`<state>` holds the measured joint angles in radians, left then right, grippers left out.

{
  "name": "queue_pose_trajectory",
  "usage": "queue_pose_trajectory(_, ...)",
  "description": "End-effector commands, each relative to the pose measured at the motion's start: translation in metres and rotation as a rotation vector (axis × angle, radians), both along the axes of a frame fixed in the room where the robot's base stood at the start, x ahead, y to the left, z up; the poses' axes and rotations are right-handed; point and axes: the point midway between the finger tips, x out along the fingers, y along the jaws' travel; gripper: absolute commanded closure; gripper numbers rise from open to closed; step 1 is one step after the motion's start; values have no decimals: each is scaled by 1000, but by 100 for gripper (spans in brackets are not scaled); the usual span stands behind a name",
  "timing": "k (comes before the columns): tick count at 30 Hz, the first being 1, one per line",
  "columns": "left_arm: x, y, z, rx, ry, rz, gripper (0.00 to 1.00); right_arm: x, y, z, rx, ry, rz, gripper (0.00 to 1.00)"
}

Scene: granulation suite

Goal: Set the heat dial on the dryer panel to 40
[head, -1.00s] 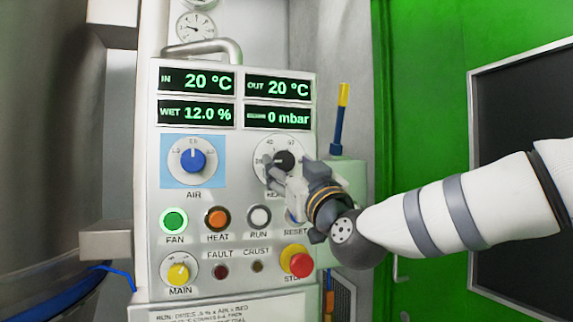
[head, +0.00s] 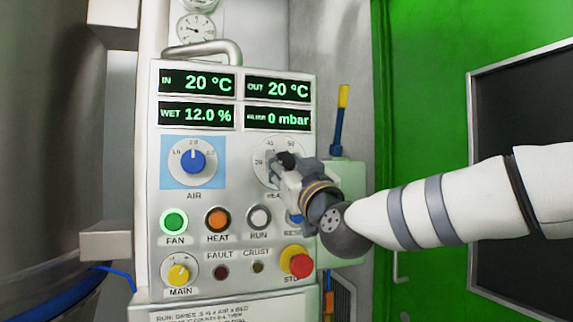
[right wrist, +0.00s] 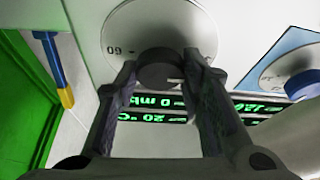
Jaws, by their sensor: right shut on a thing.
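The heat dial (head: 262,172) is on the right of the dryer panel, a round white scale with a dark knob. My right gripper (head: 285,168) covers much of it in the head view, so the setting cannot be read there. In the right wrist view the scale plate (right wrist: 150,25) shows an upside-down 60. The dark knob (right wrist: 163,70) is between the two fingertips of my right gripper (right wrist: 160,73), which is shut on it. A short pale mark shows on the knob's lower right edge. My left gripper is not in view.
The air dial (head: 192,160) with a blue knob is left of the heat dial. Below are the lit green fan button (head: 174,222), the orange heat button (head: 217,220) and the red stop button (head: 301,265). A blue and yellow rod (head: 340,120) stands right of the panel.

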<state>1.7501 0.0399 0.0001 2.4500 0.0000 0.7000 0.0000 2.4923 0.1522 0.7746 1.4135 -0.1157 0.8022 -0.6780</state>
Motion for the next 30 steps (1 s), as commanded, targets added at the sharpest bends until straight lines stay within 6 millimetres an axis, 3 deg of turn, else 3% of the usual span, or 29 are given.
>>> queue_pose_trajectory(8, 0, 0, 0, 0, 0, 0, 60, 0, 1, 0, 151, 50, 1, 92)
queue_pose_trajectory(30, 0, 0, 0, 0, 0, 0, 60, -1, 3, 0, 772, 252, 1, 92)
